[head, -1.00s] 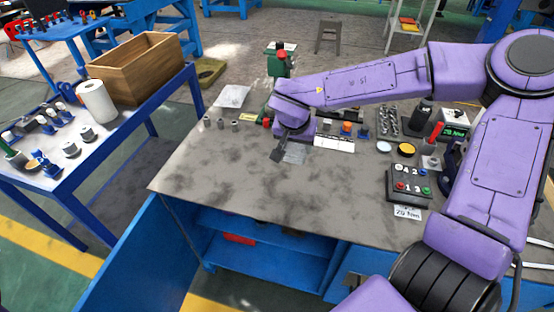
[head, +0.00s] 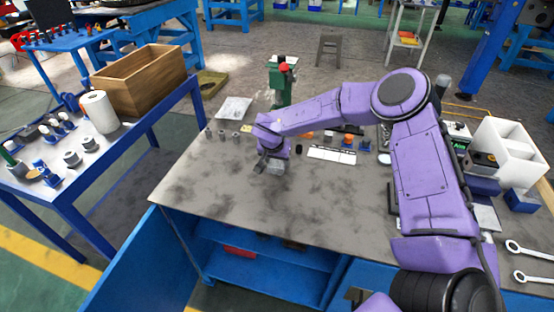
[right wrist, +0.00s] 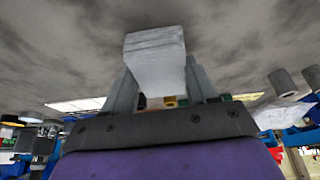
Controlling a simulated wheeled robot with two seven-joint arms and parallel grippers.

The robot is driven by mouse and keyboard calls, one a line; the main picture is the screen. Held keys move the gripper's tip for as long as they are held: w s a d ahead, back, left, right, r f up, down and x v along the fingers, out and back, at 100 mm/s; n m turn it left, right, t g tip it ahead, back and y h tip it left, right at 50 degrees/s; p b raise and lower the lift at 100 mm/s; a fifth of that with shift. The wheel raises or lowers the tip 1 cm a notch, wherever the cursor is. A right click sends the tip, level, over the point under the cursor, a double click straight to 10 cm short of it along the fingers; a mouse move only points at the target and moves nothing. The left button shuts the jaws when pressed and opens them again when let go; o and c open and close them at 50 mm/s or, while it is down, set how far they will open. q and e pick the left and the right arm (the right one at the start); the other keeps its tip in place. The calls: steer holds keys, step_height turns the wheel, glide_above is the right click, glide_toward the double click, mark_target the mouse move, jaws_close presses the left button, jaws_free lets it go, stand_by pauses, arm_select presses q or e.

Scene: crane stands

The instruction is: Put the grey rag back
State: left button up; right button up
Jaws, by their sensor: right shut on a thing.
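The grey rag (right wrist: 155,55) is a pale, folded cloth between the two fingers of my right gripper (right wrist: 160,85) in the right wrist view. The gripper is shut on it, and the rag sticks out past the fingertips. In the head view my right gripper (head: 266,163) is low over the middle-left of the workbench (head: 225,190), with the rag (head: 277,167) at its tips. I cannot tell whether the rag touches the bench top. My left gripper is not in view.
A pale sheet or cloth (head: 234,107) lies at the bench's back left, near a green device (head: 281,85). A white labelled strip (head: 332,154) lies right of the gripper. A side table at left holds a wooden box (head: 140,80) and a paper roll (head: 99,112). The bench's front left is clear.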

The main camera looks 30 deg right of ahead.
steer(key=o, duration=1)
steer(key=shift+f, duration=0.15)
steer(key=v, duration=1.2)
steer(key=shift+p, duration=0.35)
